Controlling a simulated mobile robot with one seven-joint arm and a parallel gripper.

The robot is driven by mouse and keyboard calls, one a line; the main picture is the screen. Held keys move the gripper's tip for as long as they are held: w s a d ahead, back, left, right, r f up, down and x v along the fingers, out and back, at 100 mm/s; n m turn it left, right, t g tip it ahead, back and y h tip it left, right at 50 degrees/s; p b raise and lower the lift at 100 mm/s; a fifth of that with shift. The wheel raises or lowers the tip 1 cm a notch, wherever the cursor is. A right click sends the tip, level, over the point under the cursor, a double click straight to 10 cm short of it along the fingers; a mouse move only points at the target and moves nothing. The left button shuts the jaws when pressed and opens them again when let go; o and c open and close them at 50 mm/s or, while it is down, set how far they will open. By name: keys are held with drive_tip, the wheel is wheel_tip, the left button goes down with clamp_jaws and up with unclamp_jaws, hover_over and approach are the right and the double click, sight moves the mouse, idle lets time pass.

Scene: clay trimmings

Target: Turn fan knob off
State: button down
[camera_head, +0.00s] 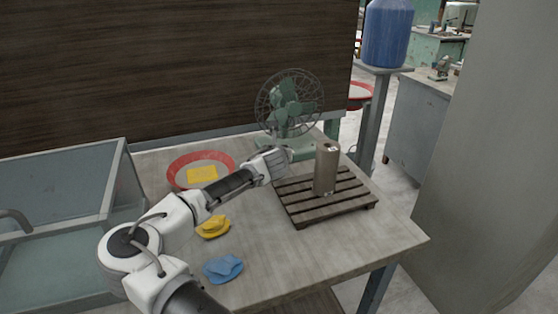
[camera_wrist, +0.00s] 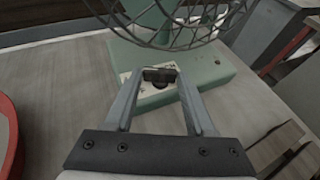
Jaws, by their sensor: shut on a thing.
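The green fan (camera_head: 288,105) with a round wire cage stands at the back of the table, and its green base (camera_wrist: 203,72) shows in the wrist view. The dark fan knob (camera_wrist: 160,85) sits on a pale panel on the base. My gripper (camera_head: 290,153) reaches to the front of the base; in the wrist view my gripper (camera_wrist: 160,74) has its fingertips at the knob and is shut on it. The fingertips partly hide the knob, and I cannot read its setting.
A red-rimmed dish (camera_head: 177,178) with a yellow sponge (camera_head: 202,174) lies left of my gripper. A wooden slatted rack (camera_head: 300,212) holds a brown cylinder (camera_head: 326,170) on the right. Yellow (camera_head: 213,228) and blue (camera_head: 223,268) cloth-like pieces lie in front.

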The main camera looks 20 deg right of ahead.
drive_tip(key=shift+s+d+n+t+y+b, duration=0.1)
drive_tip(key=shift+d+n+t+y+b, duration=0.15)
drive_tip(key=shift+n+y+b, duration=0.5)
drive_tip(key=shift+s+d+n+t+y+b, duration=0.1)
drive_tip(key=shift+n+t+y+b, duration=0.25)
drive_tip(key=shift+n+y, duration=0.7)
drive_tip(key=shift+y, duration=0.4)
drive_tip(key=shift+c, duration=1.2)
unclamp_jaws()
drive_tip(key=shift+w, duration=0.1)
drive_tip(key=shift+w+a+r+m+g+h+p, duration=0.1)
drive_tip(key=shift+a+m+g+h+p, duration=0.1)
drive_tip(key=shift+m+h+p, duration=0.5)
drive_tip(key=shift+a+r+m+g+h+p, duration=0.1)
drive_tip(key=shift+a+m+g+h+p, duration=0.1)
drive_tip(key=shift+m+h+p, duration=0.45)
drive_tip(key=shift+w+a+r+m+g+h+p, duration=0.1)
drive_tip(key=shift+m+g+h+p, duration=0.1)
drive_tip(key=shift+m+h+p, duration=0.3)
drive_tip(key=shift+a+m+g+h+p, duration=0.1)
drive_tip(key=shift+m+g+h+p, duration=0.15)
drive_tip(key=shift+h+p, duration=0.35)
drive_tip(key=m+g+h+p, duration=0.2)
drive_tip(key=p, duration=0.4)
drive_tip(key=m+g+h+p, duration=0.2)
drive_tip(key=m+p, duration=0.1)
drive_tip(key=p, duration=0.4)
drive_tip(key=shift+w+a, duration=0.2)
drive_tip(key=shift+w, duration=0.2)
